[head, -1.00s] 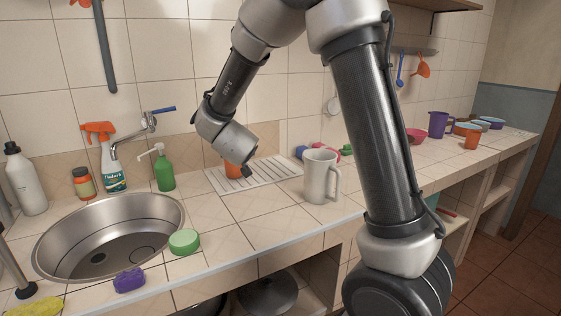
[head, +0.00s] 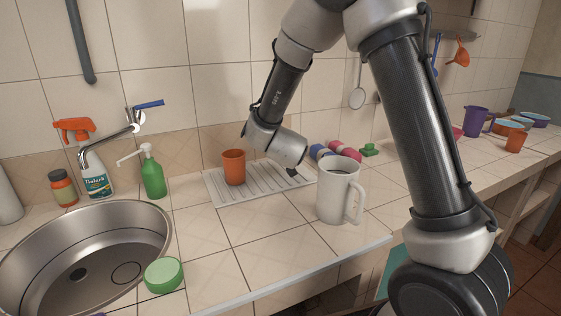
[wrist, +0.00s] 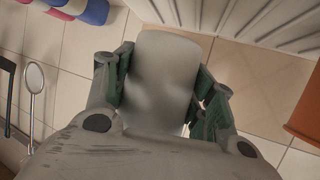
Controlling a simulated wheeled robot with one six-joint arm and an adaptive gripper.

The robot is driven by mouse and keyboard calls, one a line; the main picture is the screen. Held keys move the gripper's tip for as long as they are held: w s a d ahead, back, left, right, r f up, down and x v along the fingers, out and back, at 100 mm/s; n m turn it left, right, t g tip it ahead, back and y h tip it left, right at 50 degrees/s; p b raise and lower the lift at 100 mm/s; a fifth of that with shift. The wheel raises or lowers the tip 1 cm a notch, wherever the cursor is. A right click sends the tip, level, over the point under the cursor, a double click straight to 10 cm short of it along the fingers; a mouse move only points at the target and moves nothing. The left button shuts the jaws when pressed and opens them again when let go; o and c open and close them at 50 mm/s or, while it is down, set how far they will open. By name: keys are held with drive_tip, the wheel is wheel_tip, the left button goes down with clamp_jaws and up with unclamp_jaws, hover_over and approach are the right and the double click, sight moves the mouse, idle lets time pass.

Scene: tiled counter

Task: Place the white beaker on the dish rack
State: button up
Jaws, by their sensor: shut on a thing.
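My gripper (wrist: 165,80) is shut on a smooth greyish-white body, the white beaker (wrist: 166,58), in the wrist view. Its fingers press on both sides. The white dish rack (head: 216,194) lies on the counter near the wall, partly behind my wrist. Its slats show at the upper right of the wrist view (wrist: 285,18), beside the beaker. I cannot tell whether the beaker touches anything below.
An orange cup (head: 233,167) stands on the rack's left part. A white handled mug (head: 336,195) stands at the rack's front right. Blue and pink things (head: 345,149) lie behind it.

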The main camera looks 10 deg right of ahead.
drive_tip(key=shift+f, duration=2.1)
drive_tip(key=shift+f, duration=0.15)
drive_tip(key=o, duration=1.3)
drive_tip(key=v, duration=1.2)
drive_tip(key=shift+r, duration=0.25)
